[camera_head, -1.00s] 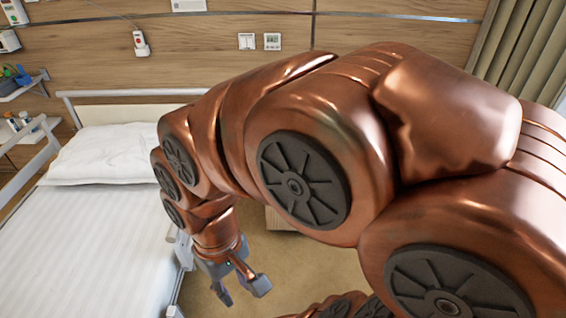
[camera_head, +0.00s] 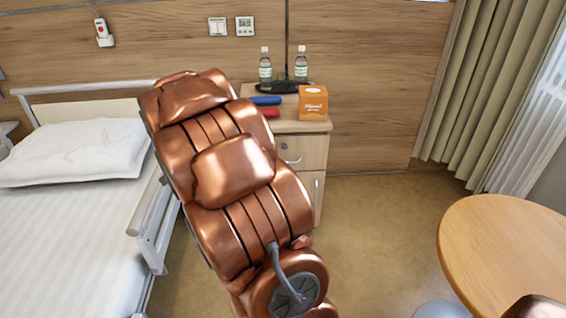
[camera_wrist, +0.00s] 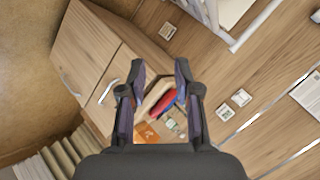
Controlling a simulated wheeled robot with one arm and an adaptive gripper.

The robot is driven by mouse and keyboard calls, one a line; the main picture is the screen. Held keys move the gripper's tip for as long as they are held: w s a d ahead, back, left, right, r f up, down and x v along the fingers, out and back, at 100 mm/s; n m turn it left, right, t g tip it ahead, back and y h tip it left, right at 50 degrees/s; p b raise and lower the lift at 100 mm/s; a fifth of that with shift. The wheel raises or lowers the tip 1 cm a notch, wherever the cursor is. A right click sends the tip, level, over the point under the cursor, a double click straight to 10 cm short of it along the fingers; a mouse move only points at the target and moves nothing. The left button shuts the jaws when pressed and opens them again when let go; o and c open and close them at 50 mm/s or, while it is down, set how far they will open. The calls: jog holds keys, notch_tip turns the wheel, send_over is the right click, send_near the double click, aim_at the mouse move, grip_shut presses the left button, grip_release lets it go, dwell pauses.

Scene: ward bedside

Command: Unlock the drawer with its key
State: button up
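The bedside cabinet (camera_head: 312,185) stands right of the bed. Its top drawer (camera_head: 308,149) looks shut, with a pale handle and a small dark round spot like a lock (camera_head: 284,147) on its front. The drawer front also shows in the wrist view (camera_wrist: 122,72). My gripper (camera_wrist: 160,66) is open in the wrist view, with nothing visible between its fingers, and faces the cabinet from above. In the head view my arm hides the gripper. A blue item (camera_head: 266,100) and a red item (camera_head: 270,113) lie on the cabinet top. I cannot make out a key.
An orange box (camera_head: 313,103), two bottles (camera_head: 265,65) and a dark tray (camera_head: 275,87) are on the cabinet top. The bed (camera_head: 60,245) with its side rail (camera_head: 152,225) is at left. A round table (camera_head: 500,240) is at right. Floor between is clear.

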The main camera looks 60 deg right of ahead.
jog(key=s+d+f+m+g+h+b, duration=0.1)
jog(key=s+d+f+m+h+b, duration=0.3)
jog(key=d, duration=0.6)
jog(key=s+d+f+m+g+h+b, duration=0.1)
jog(key=d+f+m+h+b, duration=0.4)
jog(key=d, duration=0.5)
jog(key=s+d+f+m+g+h+b, duration=0.1)
jog(key=s+d+f+m+h+b, duration=0.2)
jog(key=d+f+m, duration=0.5)
jog(key=w+d+r+n+b, duration=0.1)
jog(key=w+d+n, duration=0.1)
jog(key=d, duration=0.7)
jog(key=shift+d+r+n, duration=0.35)
jog(key=shift+r+n, duration=0.05)
jog(key=shift+n, duration=0.3)
jog(key=shift+c, duration=0.3)
grip_shut()
